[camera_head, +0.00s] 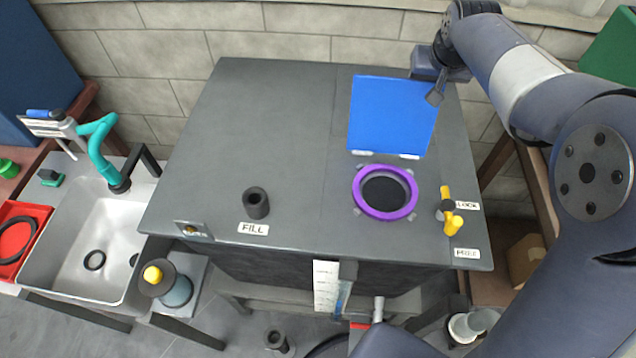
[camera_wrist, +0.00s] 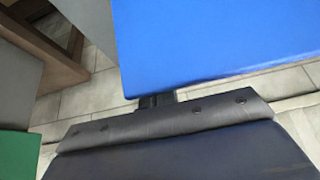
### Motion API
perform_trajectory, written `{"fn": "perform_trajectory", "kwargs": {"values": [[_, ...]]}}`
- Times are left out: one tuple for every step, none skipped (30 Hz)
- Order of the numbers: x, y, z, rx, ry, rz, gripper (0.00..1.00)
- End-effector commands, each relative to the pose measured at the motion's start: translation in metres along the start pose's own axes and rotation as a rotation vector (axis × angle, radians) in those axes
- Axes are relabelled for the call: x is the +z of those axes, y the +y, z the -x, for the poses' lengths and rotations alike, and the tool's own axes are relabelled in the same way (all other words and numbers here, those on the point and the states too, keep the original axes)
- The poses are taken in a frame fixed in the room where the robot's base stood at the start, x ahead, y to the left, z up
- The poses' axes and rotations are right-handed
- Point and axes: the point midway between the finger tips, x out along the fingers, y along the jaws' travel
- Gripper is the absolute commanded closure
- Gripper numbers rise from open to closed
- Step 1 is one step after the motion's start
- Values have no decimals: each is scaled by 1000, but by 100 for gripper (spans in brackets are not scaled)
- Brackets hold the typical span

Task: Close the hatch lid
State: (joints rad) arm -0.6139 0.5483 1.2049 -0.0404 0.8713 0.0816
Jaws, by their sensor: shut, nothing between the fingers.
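The blue hatch lid (camera_head: 392,115) stands raised on its hinges behind the round opening, on the grey cabinet top. A purple ring (camera_head: 358,190) surrounds the dark opening (camera_head: 385,192). My gripper (camera_head: 435,97) is shut and empty, at the upper right edge of the lid; whether it touches the lid I cannot tell. In the wrist view the lid's blue face (camera_wrist: 220,40) fills the upper right, and my gripper (camera_wrist: 155,100) shows as a small dark block by its lower edge.
Yellow handles (camera_head: 448,210) stand right of the ring, near the LOCK label (camera_head: 466,206). A dark FILL tube (camera_head: 256,203) stands on the left of the grey cabinet top (camera_head: 250,130). A sink (camera_head: 95,235) with a teal tap (camera_head: 98,150) lies left. The top's left half is mostly free.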

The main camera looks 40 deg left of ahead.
Motion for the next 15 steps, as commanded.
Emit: {"fn": "perform_trajectory", "kwargs": {"values": [[10,0,-9,1,-25,0,100],[10,0,-9,1,-26,0,100],[12,0,-9,1,-29,0,100],[13,0,-9,1,-31,0,100],[15,0,-9,1,-32,0,100],[18,0,-8,1,-34,1,100],[20,0,-7,1,-34,1,100],[21,0,-6,1,-34,1,100],[24,0,-5,1,-34,1,100],[26,0,-4,1,-35,1,100],[28,0,-4,1,-36,1,100],[30,-1,-2,0,-35,1,100],[32,-1,-1,0,-35,1,100],[34,-1,0,0,-35,1,100],[36,-1,2,0,-34,1,100]]}}
